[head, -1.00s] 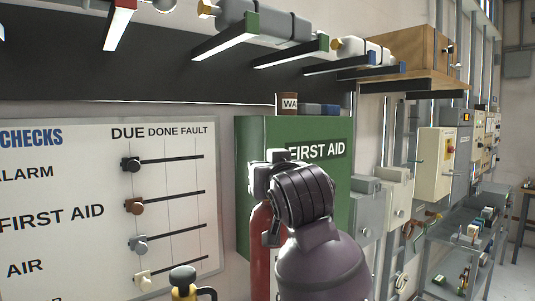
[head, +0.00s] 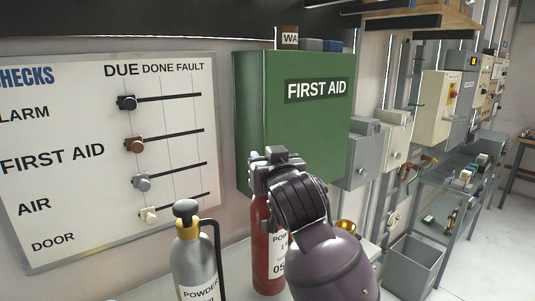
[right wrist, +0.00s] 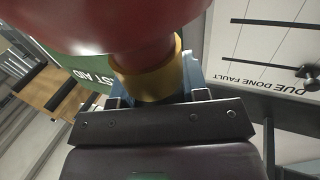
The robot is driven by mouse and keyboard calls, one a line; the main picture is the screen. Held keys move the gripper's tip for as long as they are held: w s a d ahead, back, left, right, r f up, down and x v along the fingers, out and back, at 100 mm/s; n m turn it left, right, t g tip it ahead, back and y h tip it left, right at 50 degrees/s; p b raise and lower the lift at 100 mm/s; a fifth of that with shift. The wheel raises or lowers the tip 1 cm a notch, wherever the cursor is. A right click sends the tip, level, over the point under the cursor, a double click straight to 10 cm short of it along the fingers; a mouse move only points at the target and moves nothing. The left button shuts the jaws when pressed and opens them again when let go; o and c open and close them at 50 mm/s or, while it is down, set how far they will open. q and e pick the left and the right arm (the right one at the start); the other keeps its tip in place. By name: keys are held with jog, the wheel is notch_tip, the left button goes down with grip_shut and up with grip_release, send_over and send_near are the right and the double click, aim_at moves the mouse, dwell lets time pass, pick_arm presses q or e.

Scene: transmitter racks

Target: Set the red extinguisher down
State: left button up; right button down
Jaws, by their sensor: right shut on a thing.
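The red extinguisher (head: 268,255) is upright in the head view, with a white label partly hidden by my right arm. My right gripper (head: 268,170) is shut on its top, around the neck; the valve end is mostly hidden. In the right wrist view the red body (right wrist: 120,22) and a yellow collar (right wrist: 150,80) show close against the jaws (right wrist: 155,100). The extinguisher's base is low in the head view, over a pale bench top (head: 232,285); I cannot tell whether it touches. My left gripper is not in view.
A grey powder extinguisher (head: 192,262) with a black handle stands to the left. Behind are the green first aid cabinet (head: 260,85) and the checks board (head: 85,180). A brass-coloured part (head: 347,226) shows just right of my arm. A grey bin (head: 412,265) is at right.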

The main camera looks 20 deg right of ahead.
jog(key=shift+f, duration=1.55)
jog(key=c, duration=0.6)
grip_release()
jog(key=shift+s+f, duration=0.1)
jog(key=shift+f, duration=0.1)
jog(key=shift+c, duration=0.2)
jog(key=shift+r, duration=0.15)
